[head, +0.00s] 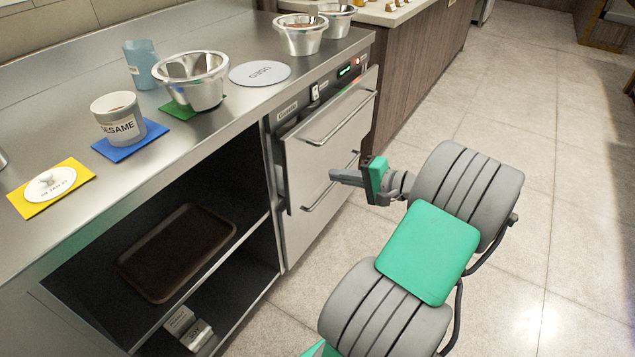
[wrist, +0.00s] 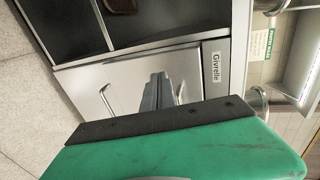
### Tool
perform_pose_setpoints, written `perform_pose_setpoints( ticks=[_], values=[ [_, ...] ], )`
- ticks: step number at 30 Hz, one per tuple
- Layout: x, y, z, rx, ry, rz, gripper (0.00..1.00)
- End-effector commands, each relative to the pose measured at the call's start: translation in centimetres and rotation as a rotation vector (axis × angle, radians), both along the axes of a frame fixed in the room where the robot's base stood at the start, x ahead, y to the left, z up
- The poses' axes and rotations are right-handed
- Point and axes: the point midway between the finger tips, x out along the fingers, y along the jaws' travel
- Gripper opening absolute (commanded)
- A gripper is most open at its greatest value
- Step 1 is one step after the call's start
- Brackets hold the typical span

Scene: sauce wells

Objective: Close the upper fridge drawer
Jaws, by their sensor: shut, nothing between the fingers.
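The upper fridge drawer (head: 322,146) is a steel front with a long bar handle (head: 342,120), under the counter. Its front stands out a little from the fridge body, with a narrow gap at its left edge. The lower drawer (head: 310,235) is below it, its handle partly hidden by my gripper. My gripper (head: 334,176) is shut and empty, its fingers pointing at the drawer fronts; I cannot tell whether they touch. In the wrist view, my gripper (wrist: 158,78) points at the steel fronts, beside the "Givrelle" label (wrist: 216,66).
Open shelves (head: 200,290) with a brown tray (head: 178,252) are left of the fridge. Tiled floor (head: 545,170) is clear on the right.

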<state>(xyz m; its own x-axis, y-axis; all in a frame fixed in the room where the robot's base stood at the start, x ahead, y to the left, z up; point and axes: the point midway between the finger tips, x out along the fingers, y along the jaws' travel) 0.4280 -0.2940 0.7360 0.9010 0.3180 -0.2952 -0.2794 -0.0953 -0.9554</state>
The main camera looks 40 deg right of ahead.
Motion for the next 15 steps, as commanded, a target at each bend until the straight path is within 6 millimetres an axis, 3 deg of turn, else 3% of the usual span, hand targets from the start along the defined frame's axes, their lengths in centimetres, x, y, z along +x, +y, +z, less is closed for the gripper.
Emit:
perform_pose_setpoints(
  ticks=[12,15],
  values=[
    [8.0,3.1,-2.8,-0.004,0.003,0.008,0.00],
    [9.8,3.7,-2.8,-0.006,0.002,0.008,0.00]
  ],
)
